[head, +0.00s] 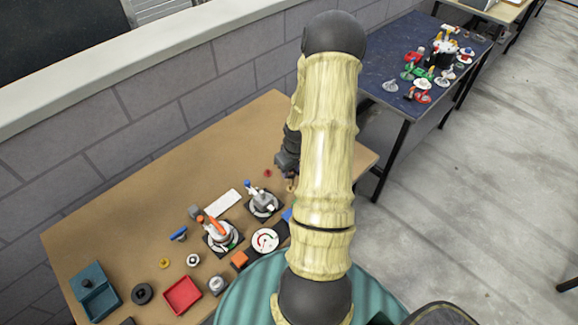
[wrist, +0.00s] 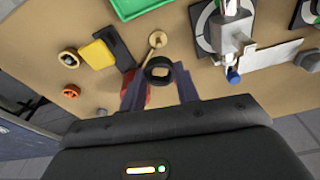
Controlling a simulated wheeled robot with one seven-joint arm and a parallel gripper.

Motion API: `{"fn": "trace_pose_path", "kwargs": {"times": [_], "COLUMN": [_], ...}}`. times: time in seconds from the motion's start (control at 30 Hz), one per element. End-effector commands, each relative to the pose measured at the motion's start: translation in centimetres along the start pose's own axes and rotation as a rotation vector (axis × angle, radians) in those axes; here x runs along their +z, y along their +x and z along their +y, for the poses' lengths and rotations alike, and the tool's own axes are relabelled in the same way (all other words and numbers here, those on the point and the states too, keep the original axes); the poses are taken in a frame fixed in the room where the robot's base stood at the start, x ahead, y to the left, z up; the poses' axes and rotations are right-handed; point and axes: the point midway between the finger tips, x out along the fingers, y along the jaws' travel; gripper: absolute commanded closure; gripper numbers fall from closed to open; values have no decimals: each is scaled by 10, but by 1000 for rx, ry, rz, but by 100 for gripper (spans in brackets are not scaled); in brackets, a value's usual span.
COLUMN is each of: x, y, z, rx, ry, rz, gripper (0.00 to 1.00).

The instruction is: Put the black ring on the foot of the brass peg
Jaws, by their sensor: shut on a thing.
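The black ring (wrist: 159,70) is between the two fingertips of my gripper (wrist: 160,76) in the wrist view, and the fingers are shut on it. The brass peg (wrist: 157,41) stands just beyond the ring in that view, with a round brass end and a thin stem. The ring looks apart from the peg, though its height above the table is hard to judge. In the head view my gripper (head: 287,163) is over the far right part of the table, beside a small brass piece (head: 291,186), and my arm hides much of that area.
A yellow block (wrist: 97,53), a dark block (wrist: 118,45) and a brass nut (wrist: 68,57) lie left of the peg in the wrist view. A green tray (wrist: 145,7) is beyond. A fixture with a blue tip (wrist: 233,75) stands right. The table's left part (head: 100,235) is fairly clear.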

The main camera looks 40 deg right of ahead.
Motion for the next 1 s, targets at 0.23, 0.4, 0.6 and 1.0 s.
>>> {"fn": "trace_pose_path", "kwargs": {"times": [0.23,0.4,0.6,1.0], "x": [0,2,6,8], "y": [3,14,34,50], "z": [-1,0,1,1], "rx": [0,0,0,0], "ry": [-1,0,5,3], "rz": [0,0,0,0], "gripper": [91,91,91,91]}}
